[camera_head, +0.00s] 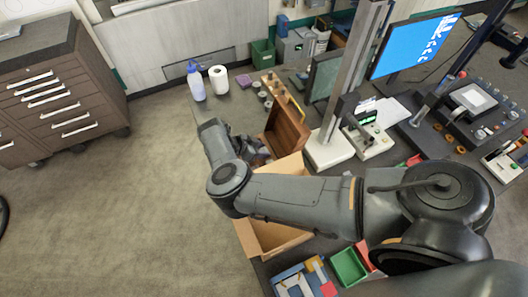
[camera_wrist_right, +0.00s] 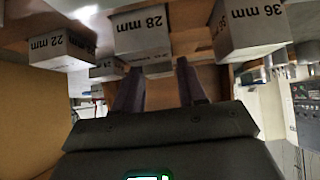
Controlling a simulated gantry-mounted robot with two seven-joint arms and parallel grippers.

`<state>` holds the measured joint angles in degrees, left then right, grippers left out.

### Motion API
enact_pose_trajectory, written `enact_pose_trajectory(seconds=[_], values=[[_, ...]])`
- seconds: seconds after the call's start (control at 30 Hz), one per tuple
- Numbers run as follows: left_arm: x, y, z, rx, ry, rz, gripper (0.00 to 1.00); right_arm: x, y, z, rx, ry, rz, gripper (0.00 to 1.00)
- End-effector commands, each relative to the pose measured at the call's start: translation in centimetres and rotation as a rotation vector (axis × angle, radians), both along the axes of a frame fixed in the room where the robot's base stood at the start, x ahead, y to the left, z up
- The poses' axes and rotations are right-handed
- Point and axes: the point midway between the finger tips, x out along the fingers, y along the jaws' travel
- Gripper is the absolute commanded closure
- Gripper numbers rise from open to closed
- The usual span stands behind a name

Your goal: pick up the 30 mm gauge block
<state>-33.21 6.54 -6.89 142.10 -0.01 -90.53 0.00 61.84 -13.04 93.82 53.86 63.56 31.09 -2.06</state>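Several grey gauge blocks show upside down in the right wrist view. One reads 22 mm (camera_wrist_right: 62,48), one reads 28 mm (camera_wrist_right: 140,32), and one reads 36 mm (camera_wrist_right: 250,28). Smaller blocks (camera_wrist_right: 105,70) sit farther back, and their labels are too small to read surely. I cannot make out a 30 mm label for certain. My right gripper (camera_wrist_right: 160,78) is open, its two fingers apart and pointing toward the blocks below the 28 mm one. In the head view, my right arm reaches over the bench to an open wooden case (camera_head: 288,130). My left gripper is not in view.
An open cardboard box (camera_head: 262,236) lies below my right forearm. A grey stand (camera_head: 328,150) and a monitor (camera_head: 412,48) are to the right. A green bin (camera_head: 349,267) is at the front. A bottle (camera_head: 196,82) and a paper roll (camera_head: 218,79) stand behind.

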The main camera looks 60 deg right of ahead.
Motion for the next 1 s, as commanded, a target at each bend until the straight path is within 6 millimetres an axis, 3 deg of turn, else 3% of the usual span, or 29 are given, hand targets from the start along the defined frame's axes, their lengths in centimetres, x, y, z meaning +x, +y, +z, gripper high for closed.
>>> enact_pose_trajectory(seconds=[0.03, 0.27, 0.67, 1.0], values=[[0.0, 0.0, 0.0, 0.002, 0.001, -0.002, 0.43, 0.0, 0.0, 0.0, 0.000, 0.000, 0.000, 0.67], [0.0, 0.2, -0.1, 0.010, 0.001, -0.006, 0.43, 0.0, 0.0, 0.0, 0.000, 0.000, 0.000, 1.00], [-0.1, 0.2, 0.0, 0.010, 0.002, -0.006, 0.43, 0.0, 0.0, 0.9, -0.002, -0.001, 0.000, 1.00], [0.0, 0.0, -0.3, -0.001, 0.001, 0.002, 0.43, 0.1, 0.0, 6.3, -0.003, -0.003, 0.000, 1.00]])
